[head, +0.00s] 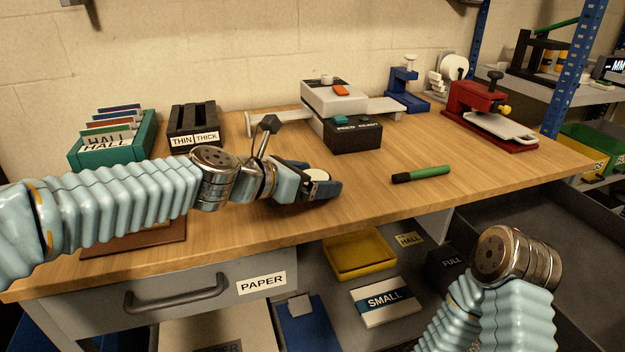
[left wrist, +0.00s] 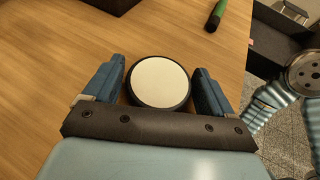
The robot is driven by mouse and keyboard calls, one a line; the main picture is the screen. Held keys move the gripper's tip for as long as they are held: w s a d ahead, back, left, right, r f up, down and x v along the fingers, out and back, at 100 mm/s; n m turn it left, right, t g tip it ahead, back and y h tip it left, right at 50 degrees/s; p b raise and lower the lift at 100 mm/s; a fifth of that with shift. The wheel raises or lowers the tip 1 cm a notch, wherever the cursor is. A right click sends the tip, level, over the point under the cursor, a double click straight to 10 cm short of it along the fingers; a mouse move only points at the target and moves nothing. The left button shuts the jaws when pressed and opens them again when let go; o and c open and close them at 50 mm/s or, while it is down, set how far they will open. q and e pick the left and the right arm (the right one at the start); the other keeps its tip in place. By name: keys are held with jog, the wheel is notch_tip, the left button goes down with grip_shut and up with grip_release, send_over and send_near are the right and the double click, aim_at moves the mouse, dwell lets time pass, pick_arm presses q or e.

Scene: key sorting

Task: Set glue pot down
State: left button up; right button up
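The glue pot (head: 319,175) is a round dark pot with a pale cream top. My left gripper (head: 322,187) reaches in from the left, low over the front middle of the wooden workbench (head: 400,210). In the left wrist view the glue pot (left wrist: 159,82) sits upright between the two blue fingers (left wrist: 159,85), which appear to press its sides. Its base is hidden, so I cannot tell whether it touches the bench. My right arm shows at the lower right, but its gripper is not visible.
A green marker (head: 421,174) lies right of the pot. Behind stand a grey machine (head: 333,101), a black thin/thick holder (head: 193,127), a green card box (head: 112,143) and a red press (head: 489,115). Bare bench lies between pot and marker. The bench's front edge is close.

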pick_arm(q)
jog(key=shift+o, duration=1)
jog(key=shift+r, duration=0.1)
jog(key=p+v, duration=0.1)
jog(key=v, duration=1.1)
